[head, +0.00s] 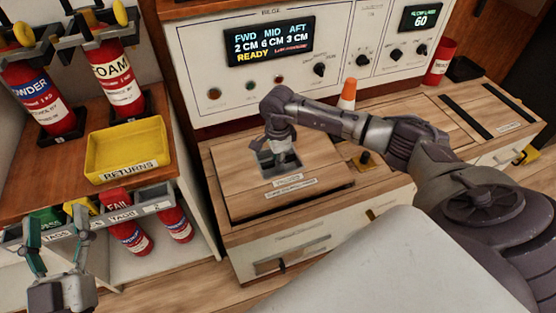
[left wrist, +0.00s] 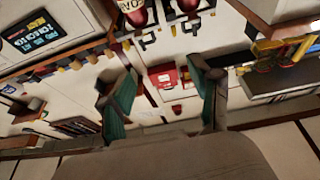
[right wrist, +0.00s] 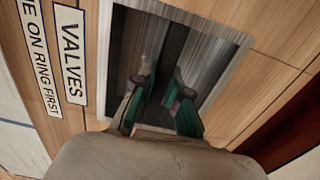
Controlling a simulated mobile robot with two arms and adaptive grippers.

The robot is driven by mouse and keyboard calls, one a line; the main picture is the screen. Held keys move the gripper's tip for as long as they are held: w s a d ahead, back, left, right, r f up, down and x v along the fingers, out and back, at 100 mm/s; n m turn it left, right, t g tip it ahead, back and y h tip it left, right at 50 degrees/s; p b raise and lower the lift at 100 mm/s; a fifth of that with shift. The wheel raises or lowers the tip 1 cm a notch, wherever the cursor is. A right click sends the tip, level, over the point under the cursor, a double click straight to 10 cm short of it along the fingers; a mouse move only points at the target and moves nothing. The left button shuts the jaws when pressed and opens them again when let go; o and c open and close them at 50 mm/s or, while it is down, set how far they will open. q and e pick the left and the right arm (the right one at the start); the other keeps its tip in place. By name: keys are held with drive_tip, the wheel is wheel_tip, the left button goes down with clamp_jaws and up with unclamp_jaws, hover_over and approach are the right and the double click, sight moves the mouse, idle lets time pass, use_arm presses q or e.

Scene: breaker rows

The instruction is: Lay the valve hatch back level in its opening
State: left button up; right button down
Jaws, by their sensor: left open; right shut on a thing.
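The valve hatch (head: 235,190) is a wooden panel on top of the white cabinet, with a grey recessed pull and a VALVES label (right wrist: 72,55). A dark seam shows along its front edge. I cannot tell whether it is fully level. My right gripper (head: 281,160) reaches down into the recess. In the right wrist view its fingers (right wrist: 165,92) are shut on the dark pull ring (right wrist: 174,48) inside the recess, which is partly hidden by the fingers. My left gripper (head: 55,225) is open and empty at the lower left, in front of the tag rail.
A yellow RETURNS tray (head: 128,146) stands on the left shelf, with red extinguishers (head: 117,80) behind. The display panel (head: 268,42) rises behind the hatch. A red can (head: 440,62) is at the far right.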

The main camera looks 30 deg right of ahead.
drive_tip(key=shift+w+f, duration=0.1)
drive_tip(key=shift+f+b, duration=0.8)
drive_tip(key=shift+f, duration=0.45)
drive_tip(key=c, duration=1.1)
unclamp_jaws()
drive_tip(key=shift+s+f+b, duration=0.15)
drive_tip(key=shift+s+b, duration=0.05)
drive_tip(key=shift+b, duration=0.1)
wheel_tip(320, 180, up, 12)
drive_tip(key=shift+w+r, duration=0.1)
use_arm(q)
drive_tip(key=s+r+t+h, duration=0.2)
drive_tip(key=s+r+t, duration=0.3)
drive_tip(key=r, duration=0.2)
drive_tip(key=shift+a+t, duration=0.2)
drive_tip(key=shift+t, duration=0.2)
